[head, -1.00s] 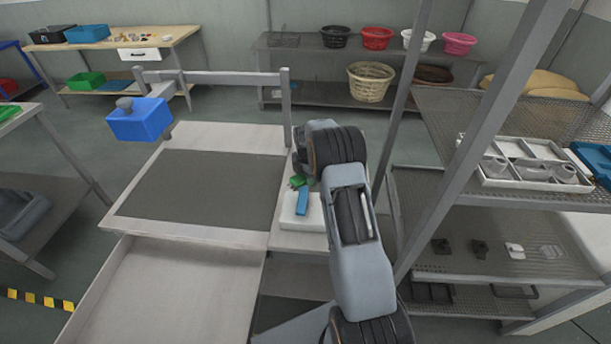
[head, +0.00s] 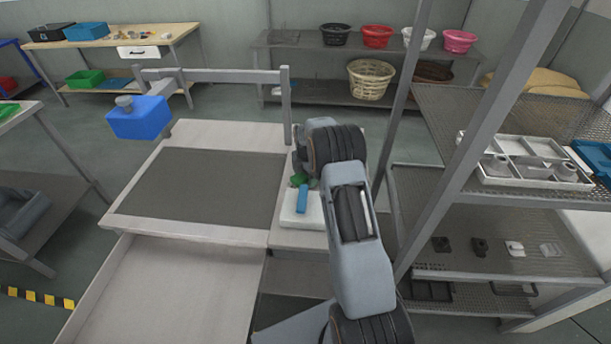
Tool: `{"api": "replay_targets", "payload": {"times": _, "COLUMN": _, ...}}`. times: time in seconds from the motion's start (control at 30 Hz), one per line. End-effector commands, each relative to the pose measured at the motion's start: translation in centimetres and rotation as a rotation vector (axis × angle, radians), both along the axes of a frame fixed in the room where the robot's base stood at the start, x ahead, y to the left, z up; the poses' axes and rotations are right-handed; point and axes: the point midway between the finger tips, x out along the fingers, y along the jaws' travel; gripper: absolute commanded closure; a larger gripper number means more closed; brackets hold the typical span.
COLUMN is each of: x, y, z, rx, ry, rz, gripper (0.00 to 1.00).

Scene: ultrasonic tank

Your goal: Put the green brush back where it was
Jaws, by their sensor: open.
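A small green piece (head: 298,180), probably the green brush, shows just below my gripper (head: 299,160) at the right part of the bench. It is partly covered by my wrist and lies at the far end of a blue bar (head: 302,198). I cannot tell whether the two are joined. The blue bar rests on a white block or tray (head: 290,221). My gripper points down over this spot and is open. Its fingertips are mostly hidden by my arm, so touching or apart cannot be told.
A bench with a dark grey mat (head: 205,187) lies to the left. A blue box (head: 138,119) stands out from a grey rail (head: 225,76). A wire shelf rack (head: 450,120) with a white divided tray (head: 525,183) stands close on the right, its post near my arm.

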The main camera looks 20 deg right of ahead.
Motion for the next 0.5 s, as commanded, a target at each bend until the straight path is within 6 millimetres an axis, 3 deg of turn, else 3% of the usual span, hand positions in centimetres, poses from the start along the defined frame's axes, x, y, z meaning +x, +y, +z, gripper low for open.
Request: {"api": "replay_targets", "payload": {"times": 0.5, "x": 0.1, "y": 0.0, "z": 8.8, "rx": -0.001, "ry": -0.003, "rz": -0.001, "gripper": 0.22}}
